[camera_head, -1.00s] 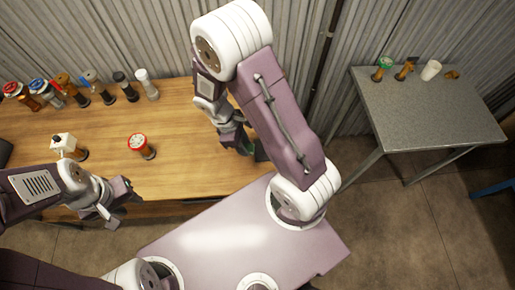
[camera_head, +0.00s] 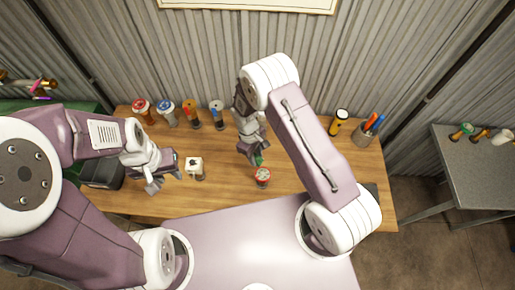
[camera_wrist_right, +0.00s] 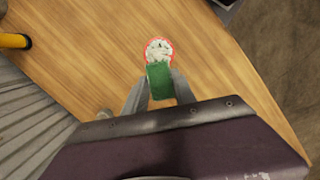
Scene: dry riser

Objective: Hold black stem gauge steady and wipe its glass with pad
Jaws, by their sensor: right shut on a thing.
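A red-rimmed gauge (camera_head: 262,174) with a white dial stands upright near the table's front edge. Its stem looks dark but is mostly hidden from above. It also shows in the right wrist view (camera_wrist_right: 158,48). My right gripper (camera_head: 257,157) is shut on a green pad (camera_wrist_right: 160,82), which is just at the gauge's near rim in the right wrist view. I cannot tell whether the pad touches the glass. My left gripper (camera_head: 166,181) is open and empty, left of a white-topped fitting (camera_head: 194,166), apart from the red-rimmed gauge.
Several gauges and valves stand along the back of the wooden table (camera_head: 225,205), including a red one (camera_head: 140,106) and a blue one (camera_head: 165,106). A yellow-and-black torch (camera_head: 338,121) and a pen cup (camera_head: 363,133) are back right. A dark bin (camera_head: 102,173) stands at left. A grey side table (camera_head: 480,175) is far right.

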